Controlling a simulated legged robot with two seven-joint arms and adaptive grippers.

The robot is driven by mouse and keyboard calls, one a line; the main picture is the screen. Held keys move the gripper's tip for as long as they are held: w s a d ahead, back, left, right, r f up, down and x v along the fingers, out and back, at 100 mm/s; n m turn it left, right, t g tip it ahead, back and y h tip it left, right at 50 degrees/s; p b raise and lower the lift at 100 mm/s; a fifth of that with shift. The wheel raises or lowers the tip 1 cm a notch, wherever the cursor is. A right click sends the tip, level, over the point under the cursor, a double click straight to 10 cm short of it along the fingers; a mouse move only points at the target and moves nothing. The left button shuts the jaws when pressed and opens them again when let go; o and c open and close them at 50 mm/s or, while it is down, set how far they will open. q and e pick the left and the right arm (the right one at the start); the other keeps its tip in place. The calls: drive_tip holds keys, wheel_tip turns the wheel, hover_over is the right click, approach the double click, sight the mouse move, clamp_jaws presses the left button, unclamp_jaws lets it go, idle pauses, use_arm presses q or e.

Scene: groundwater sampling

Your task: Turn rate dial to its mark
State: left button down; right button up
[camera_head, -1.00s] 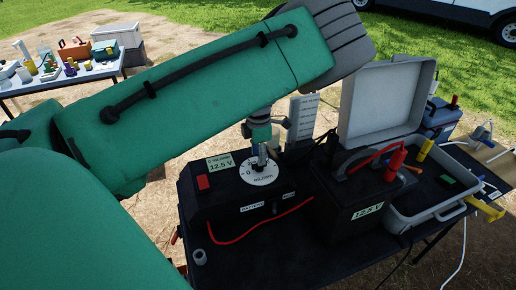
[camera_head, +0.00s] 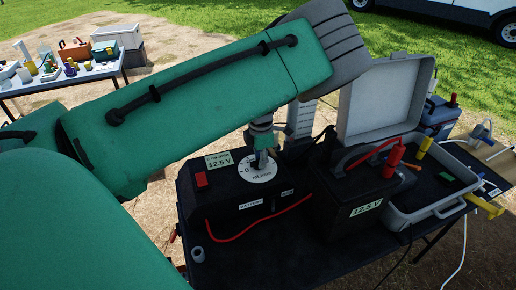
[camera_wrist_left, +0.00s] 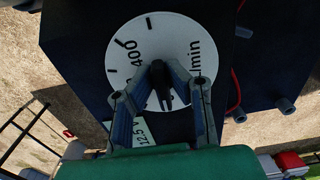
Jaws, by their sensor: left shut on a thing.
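The rate dial is a white round plate (camera_head: 262,170) with dark marks on top of a black control box (camera_head: 222,205). In the left wrist view the dial plate (camera_wrist_left: 122,40) shows "400" and "min" lettering, and a dark knob (camera_wrist_left: 160,78) stands at its middle. My left gripper (camera_head: 262,158) comes down onto the dial from above. In the left wrist view its fingers (camera_wrist_left: 162,92) are shut on the dark knob. The knob's pointer is partly hidden by the fingers. My right gripper is not in view.
A red switch (camera_head: 201,179) and a "12.5 V" label (camera_head: 219,161) are beside the dial. A black battery (camera_head: 350,200) with red clamp (camera_head: 396,156) stands to the right, near an open grey case (camera_head: 385,98). A side table (camera_head: 60,82) holds several small items.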

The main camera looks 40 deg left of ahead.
use_arm(q)
drive_tip(key=shift+r, duration=0.1)
drive_tip(key=m, duration=0.1)
drive_tip(key=m+p, duration=0.1)
drive_tip(key=shift+s+a+r+m, duration=0.1)
drive_tip(key=shift+r+m, duration=0.05)
drive_tip(key=shift+m, duration=0.15)
drive_tip(key=m+p, duration=0.1)
drive_tip(key=m, duration=0.3)
drive_tip(key=shift+s+m+p, duration=0.1)
drive_tip(key=shift+m+p, duration=0.2)
drive_tip(key=shift+p, duration=0.1)
drive_tip(key=m, duration=0.2)
drive_tip(key=m+p, duration=0.1)
drive_tip(key=m, duration=0.1)
drive_tip(key=shift+s+d+m, duration=0.15)
drive_tip(key=shift+d+m, duration=0.05)
drive_tip(key=shift+m, duration=0.1)
drive_tip(key=m, duration=0.2)
drive_tip(key=shift+s+m, duration=0.1)
drive_tip(key=shift+m, duration=0.3)
drive_tip(key=c, duration=1.5)
unclamp_jaws()
drive_tip(key=shift+f, duration=0.2)
drive_tip(key=shift+c, duration=0.2)
